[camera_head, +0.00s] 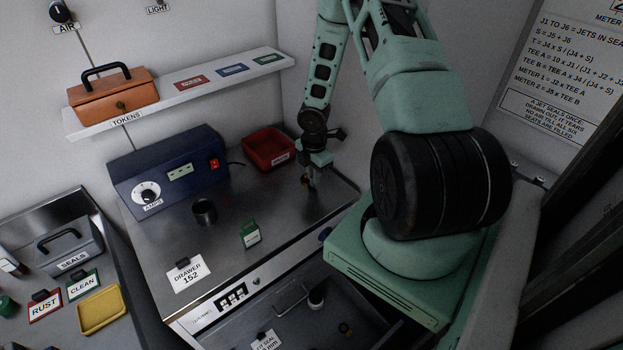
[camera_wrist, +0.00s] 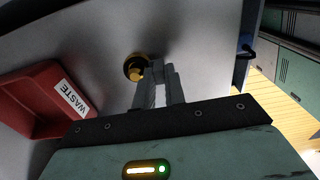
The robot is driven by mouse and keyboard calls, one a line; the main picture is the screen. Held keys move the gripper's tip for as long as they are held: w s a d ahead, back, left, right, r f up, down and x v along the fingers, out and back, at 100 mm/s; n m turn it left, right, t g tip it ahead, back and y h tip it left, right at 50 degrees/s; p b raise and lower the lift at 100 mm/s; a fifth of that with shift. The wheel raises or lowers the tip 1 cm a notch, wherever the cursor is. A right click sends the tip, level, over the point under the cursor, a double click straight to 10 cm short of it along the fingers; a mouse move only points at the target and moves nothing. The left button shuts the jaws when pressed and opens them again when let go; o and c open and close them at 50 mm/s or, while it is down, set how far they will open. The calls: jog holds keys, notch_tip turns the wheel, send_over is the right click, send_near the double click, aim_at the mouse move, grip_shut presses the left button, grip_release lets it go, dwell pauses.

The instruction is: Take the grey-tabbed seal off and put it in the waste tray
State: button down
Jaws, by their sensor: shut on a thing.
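My gripper (camera_head: 312,181) is over the metal bench top, pointing down, to the right of the red waste tray (camera_head: 268,148). In the wrist view its two grey fingers (camera_wrist: 157,80) are close together. They are shut on a small brass piece with a dark ring (camera_wrist: 137,67) at their tips. A brass-coloured bit also shows at the fingertips in the head view (camera_head: 305,182). I cannot make out a grey tab on it. The red tray, labelled WASTE (camera_wrist: 40,103), is at the left of the wrist view.
A blue AMPS box (camera_head: 170,172), a dark cup (camera_head: 204,211) and a small green-and-white tag (camera_head: 250,233) stand on the bench. An open drawer (camera_head: 290,322) at the front holds small parts. The bench between tray and gripper looks clear. A shelf (camera_head: 190,88) runs along the back wall.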

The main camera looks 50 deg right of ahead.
jog(key=shift+r, duration=0.1)
notch_tip(320, 180, up, 10)
dwell(0.4)
